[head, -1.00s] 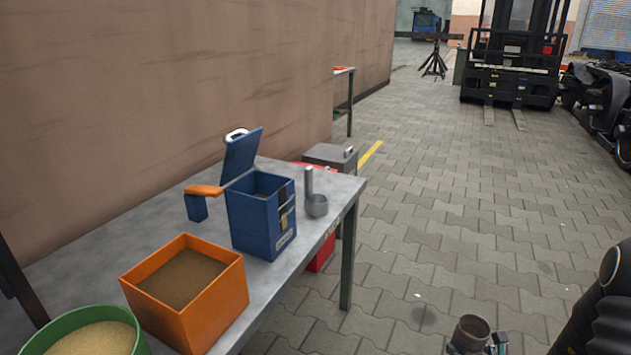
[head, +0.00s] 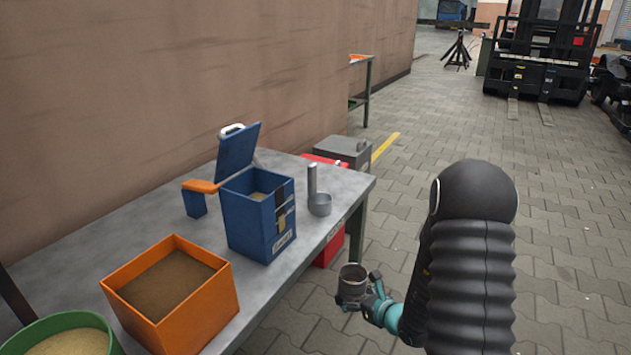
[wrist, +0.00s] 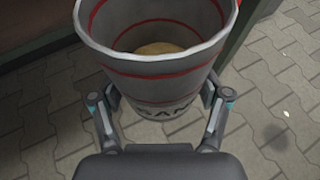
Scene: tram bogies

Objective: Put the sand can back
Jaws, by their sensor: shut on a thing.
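The sand can (head: 353,281) is a grey metal cup, held upright in my gripper (head: 364,302) off the front edge of the table, over the floor. In the wrist view the can (wrist: 150,72) has red rings inside, dark lettering partly hidden on its side, and a little sand at the bottom. My gripper's fingers (wrist: 162,107) are shut on it from both sides. The table (head: 80,250) is grey metal. On it stands a blue box (head: 258,222) with its lid raised and sand-coloured material inside.
An orange box (head: 205,310) and a green tub (head: 100,330) of sand stand at the table's near end. A small metal scoop (head: 319,204) stands right of the blue box.

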